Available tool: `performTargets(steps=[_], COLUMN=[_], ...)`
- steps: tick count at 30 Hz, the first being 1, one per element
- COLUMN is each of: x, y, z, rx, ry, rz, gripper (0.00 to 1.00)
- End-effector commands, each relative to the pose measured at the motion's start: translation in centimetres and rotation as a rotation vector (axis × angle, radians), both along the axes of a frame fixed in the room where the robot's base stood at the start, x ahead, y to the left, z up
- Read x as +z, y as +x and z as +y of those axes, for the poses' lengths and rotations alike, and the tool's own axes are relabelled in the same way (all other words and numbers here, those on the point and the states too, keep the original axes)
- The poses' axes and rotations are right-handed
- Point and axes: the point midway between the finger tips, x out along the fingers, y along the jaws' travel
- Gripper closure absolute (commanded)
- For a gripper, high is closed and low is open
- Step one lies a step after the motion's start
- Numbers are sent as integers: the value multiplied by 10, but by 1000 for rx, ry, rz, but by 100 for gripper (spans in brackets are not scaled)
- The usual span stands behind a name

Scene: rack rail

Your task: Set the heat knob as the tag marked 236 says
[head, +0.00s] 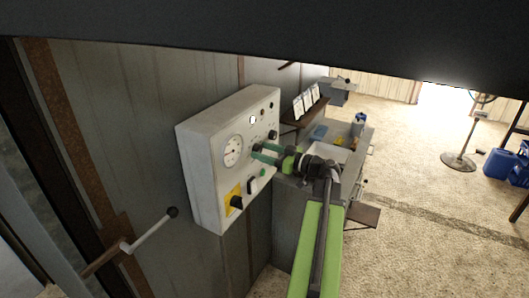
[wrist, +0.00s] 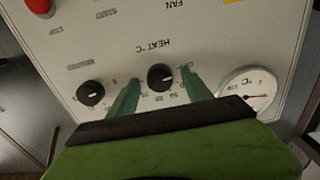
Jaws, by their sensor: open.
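The heat knob (wrist: 161,76) is a black round knob under the upside-down label "HEAT °C" in the wrist view. It sits between the tips of my open gripper (wrist: 160,77), with a small gap showing on each side. Whether the fingers are level with it in depth is hard to tell. In the head view my gripper (head: 255,152) is at the face of the control box (head: 210,160) and hides the heat knob. White tags (head: 306,101) stand on a shelf beyond the box; their numbers are too small to read.
A second black knob (wrist: 90,93) and a dial gauge (wrist: 248,92) flank the heat knob. A red button (wrist: 39,4) is at the top left. A lever (head: 150,230) sticks out from the wall left of the box. Open floor (head: 420,170) lies to the right.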

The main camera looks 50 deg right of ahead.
Motion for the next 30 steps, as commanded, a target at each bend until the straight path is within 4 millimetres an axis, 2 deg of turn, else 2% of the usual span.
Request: performTargets(steps=[6, 7, 20, 30], x=[0, 0, 0, 0], y=[0, 0, -1, -1], z=[0, 0, -1, -1], rx=[0, 0, -1, -1], ry=[0, 0, 0, 43], rz=[0, 0, 0, 11], gripper=[42, 44, 100, 100])
